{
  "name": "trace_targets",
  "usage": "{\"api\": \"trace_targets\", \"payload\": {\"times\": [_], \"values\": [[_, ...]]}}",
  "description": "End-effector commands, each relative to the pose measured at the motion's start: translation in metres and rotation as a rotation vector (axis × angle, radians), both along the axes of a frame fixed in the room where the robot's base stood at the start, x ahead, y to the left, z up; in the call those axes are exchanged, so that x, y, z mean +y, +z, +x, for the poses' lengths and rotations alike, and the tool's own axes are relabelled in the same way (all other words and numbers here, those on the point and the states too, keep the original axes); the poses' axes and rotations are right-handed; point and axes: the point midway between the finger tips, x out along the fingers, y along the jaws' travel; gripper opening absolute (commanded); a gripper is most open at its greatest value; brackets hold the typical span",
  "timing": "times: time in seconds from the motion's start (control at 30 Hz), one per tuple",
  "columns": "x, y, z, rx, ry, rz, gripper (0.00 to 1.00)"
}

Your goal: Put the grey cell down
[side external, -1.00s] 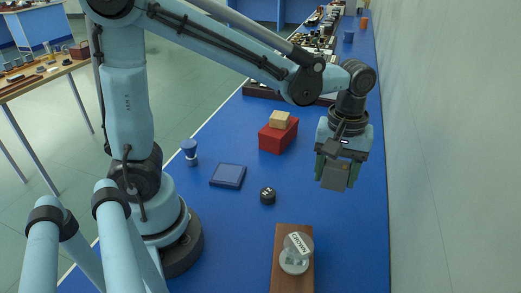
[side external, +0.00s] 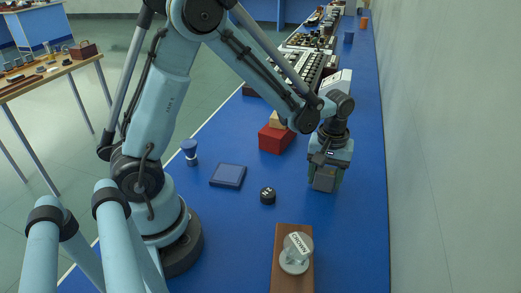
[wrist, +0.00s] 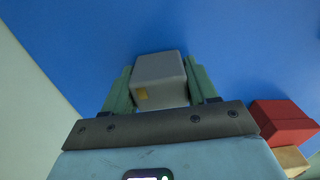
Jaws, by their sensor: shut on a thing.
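The grey cell (wrist: 158,75) is a small box with a yellowish patch, held between my gripper's two green fingers in the wrist view. In the side view the grey cell (side external: 325,179) shows at the lower end of my gripper (side external: 325,184), over the right part of the blue bench (side external: 345,235). My gripper (wrist: 160,85) is shut on the cell. The cell is close to the bench top, but I cannot tell whether it touches it.
A red box (side external: 275,138) with a tan block (side external: 277,118) stands left of my gripper. A wooden board (side external: 290,270) with a clear labelled dish (side external: 296,255) is in front.

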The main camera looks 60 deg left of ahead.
Motion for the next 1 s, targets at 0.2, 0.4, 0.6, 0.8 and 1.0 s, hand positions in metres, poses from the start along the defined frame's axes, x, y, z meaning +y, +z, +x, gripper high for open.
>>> {"api": "trace_targets", "payload": {"times": [0.2, 0.4, 0.6, 0.8, 1.0], "values": [[0.000, 0.000, 0.000, 0.000, 0.000, 0.000, 0.22], [0.000, -0.003, 0.000, 0.000, 0.000, 0.000, 0.68], [0.000, -0.003, 0.000, 0.000, 0.000, 0.000, 0.83], [0.000, -0.002, 0.000, 0.000, 0.000, 0.000, 0.83], [0.000, 0.015, 0.000, 0.000, 0.000, 0.000, 0.83]]}}
